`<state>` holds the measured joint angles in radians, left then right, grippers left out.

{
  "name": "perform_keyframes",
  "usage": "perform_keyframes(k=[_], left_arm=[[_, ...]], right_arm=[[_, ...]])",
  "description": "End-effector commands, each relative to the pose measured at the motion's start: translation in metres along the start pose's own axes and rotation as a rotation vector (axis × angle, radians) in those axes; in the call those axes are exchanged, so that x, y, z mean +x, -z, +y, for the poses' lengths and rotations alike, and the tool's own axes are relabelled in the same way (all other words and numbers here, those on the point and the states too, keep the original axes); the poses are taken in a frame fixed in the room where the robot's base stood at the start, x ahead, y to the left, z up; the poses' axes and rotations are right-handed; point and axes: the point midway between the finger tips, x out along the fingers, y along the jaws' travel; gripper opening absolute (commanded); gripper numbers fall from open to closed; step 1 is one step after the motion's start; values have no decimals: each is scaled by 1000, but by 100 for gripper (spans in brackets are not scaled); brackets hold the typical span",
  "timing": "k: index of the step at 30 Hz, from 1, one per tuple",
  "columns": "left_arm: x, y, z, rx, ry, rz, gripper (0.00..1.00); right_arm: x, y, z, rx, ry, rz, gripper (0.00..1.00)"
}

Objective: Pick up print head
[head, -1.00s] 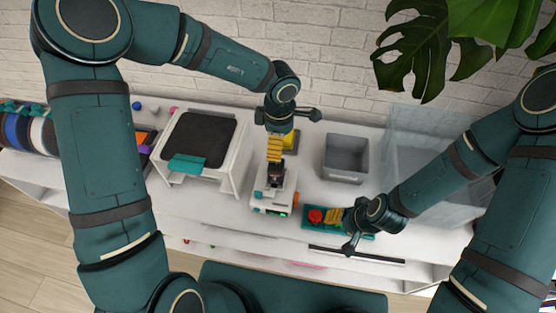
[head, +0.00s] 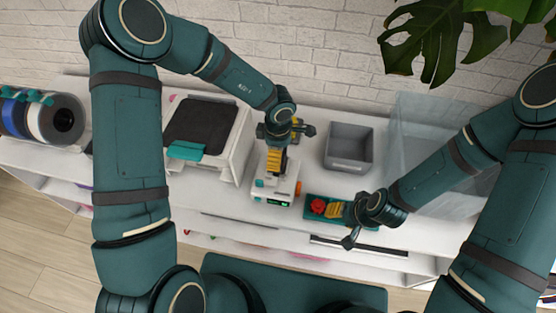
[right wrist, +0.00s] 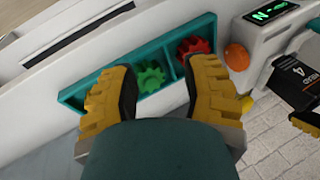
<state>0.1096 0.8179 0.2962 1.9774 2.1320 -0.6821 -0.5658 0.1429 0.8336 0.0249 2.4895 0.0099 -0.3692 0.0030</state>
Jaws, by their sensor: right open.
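The print head (right wrist: 297,82), a black block with white lettering, stands at the white device (head: 274,190), mostly hidden in the head view. My left gripper (head: 275,164) points down right over it with yellow fingers; one yellow-and-black fingertip shows near the block in the right wrist view. Whether the fingers grip it cannot be told. My right gripper (head: 337,208) is open above the teal tray (head: 312,219). In the right wrist view its fingers (right wrist: 160,88) are spread apart, with a green gear (right wrist: 149,77) between them and a red gear (right wrist: 194,46) beside one finger.
A grey bin (head: 349,147) stands behind the tray, beside a clear panel (head: 420,130). A white machine with a dark bed (head: 203,125) is left of the device. Spools (head: 62,120) stand at the far left. A brick wall closes the back.

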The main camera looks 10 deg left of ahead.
Motion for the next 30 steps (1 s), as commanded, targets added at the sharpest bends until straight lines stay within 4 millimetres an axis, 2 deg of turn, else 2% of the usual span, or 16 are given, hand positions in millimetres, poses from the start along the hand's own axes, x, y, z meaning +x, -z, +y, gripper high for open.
perform_keyframes(k=[1,4,11,14,18,26,30], left_arm=[[11,-1,0,1,2,0,92],[20,0,0,1,0,1,92],[21,0,0,0,-2,0,92],[21,0,0,0,-1,0,62],[21,0,0,0,-1,0,13],[20,0,0,0,-2,0,12],[12,0,1,-2,-3,0,12]], right_arm=[[4,-1,2,0,-1,0,47],[7,-1,2,0,-1,0,47],[6,-1,2,0,-1,0,47],[6,-1,2,0,-1,0,47],[6,-1,2,0,-1,0,47],[6,-1,2,0,-1,0,47],[3,0,1,0,-1,0,47]])
